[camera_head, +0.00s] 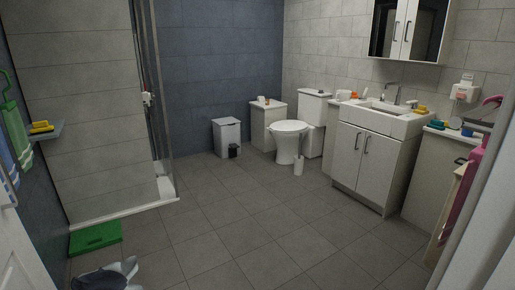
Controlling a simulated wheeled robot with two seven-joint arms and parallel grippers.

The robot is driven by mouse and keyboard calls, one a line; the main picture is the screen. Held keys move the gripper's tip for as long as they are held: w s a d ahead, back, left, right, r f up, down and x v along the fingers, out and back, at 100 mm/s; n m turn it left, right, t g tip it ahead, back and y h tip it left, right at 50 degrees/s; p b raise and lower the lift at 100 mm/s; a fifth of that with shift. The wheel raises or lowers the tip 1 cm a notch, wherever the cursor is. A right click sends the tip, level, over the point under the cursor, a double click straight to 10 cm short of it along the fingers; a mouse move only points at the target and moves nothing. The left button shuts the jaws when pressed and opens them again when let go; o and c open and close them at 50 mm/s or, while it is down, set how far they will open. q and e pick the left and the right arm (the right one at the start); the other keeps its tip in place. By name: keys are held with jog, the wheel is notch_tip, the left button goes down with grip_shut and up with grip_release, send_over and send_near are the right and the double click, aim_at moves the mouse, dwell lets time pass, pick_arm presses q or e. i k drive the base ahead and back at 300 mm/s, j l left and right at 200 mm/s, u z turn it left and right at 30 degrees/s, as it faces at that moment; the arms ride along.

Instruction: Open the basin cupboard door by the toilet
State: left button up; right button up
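The basin cupboard (374,160) stands against the right wall under the white basin (385,118). It has two white doors with dark vertical handles. Its left door (346,156) is on the side nearer the toilet (290,136), and its right door (377,168) is on the nearer side. Both doors look shut. The left door's handle (357,141) and the right door's handle (366,145) sit close together near the top middle. Neither of my grippers shows in the head view.
The tiled floor (255,225) before the cupboard is clear. A green step (95,237) and a grey-blue item (108,275) lie at lower left. A door frame edges the right.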

aim_at(350, 139)
jog(key=i+z, duration=0.15)
jog(key=i, duration=0.35)
jog(key=i+z, duration=0.15)
jog(key=i, duration=0.35)
jog(key=i+j+z, duration=0.15)
jog(key=i, duration=0.35)
jog(key=i+j+z, duration=0.15)
jog(key=i, duration=0.35)
jog(key=i+j+z, duration=0.15)
jog(key=i, duration=0.35)
